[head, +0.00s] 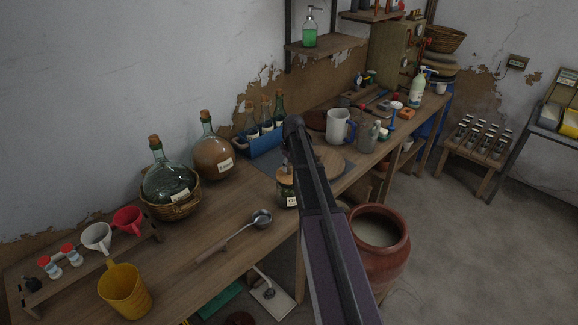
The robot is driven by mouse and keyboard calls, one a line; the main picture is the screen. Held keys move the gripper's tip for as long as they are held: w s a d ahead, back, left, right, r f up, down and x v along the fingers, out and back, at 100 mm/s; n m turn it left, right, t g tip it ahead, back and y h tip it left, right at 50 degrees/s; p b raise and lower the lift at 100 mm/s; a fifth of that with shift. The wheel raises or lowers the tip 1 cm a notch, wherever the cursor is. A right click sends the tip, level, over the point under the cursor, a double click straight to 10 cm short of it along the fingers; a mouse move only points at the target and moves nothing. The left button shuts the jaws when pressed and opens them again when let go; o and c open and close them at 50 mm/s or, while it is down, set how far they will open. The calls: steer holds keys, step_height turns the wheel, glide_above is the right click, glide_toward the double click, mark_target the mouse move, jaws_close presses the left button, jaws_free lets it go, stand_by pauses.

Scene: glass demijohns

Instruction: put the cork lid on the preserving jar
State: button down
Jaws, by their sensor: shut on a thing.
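The preserving jar (287,191) is a small glass jar with a pale label, standing on the long wooden bench in the head view, just left of my arm. The cork lid (284,172) is a tan disc at the jar's mouth; its right side is hidden by my arm. I cannot tell whether it sits fully on the rim. My gripper (288,158) is a small dark shape above the lid, at the far end of my arm and mostly hidden by it. It is shut on the cork lid, though the fingertips are not clear.
A ladle (260,219) lies in front of the jar. A blue bottle carrier (262,145) stands behind it, a brown demijohn (212,158) and a basketed green demijohn (168,182) to the left. A round board (331,161) and white mug (340,127) are to the right. A clay pot (378,245) stands below.

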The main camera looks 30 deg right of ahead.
steer(key=shift+f+b, duration=0.4)
steer(key=shift+f, duration=0.05)
stand_by(1.0)
stand_by(0.3)
steer(key=shift+c, duration=1.2)
jaws_free()
steer(key=shift+o, duration=1.2)
steer(key=shift+r, duration=0.15)
steer(key=shift+s+d+r+p, duration=0.1)
steer(key=shift+s+r+p, duration=0.1)
steer(key=shift+r+p, duration=1.55)
steer(key=shift+s+d+r+p, duration=0.1)
steer(key=shift+s+r+p, duration=0.1)
steer(key=shift+r+p, duration=1.5)
steer(key=shift+f, duration=0.1)
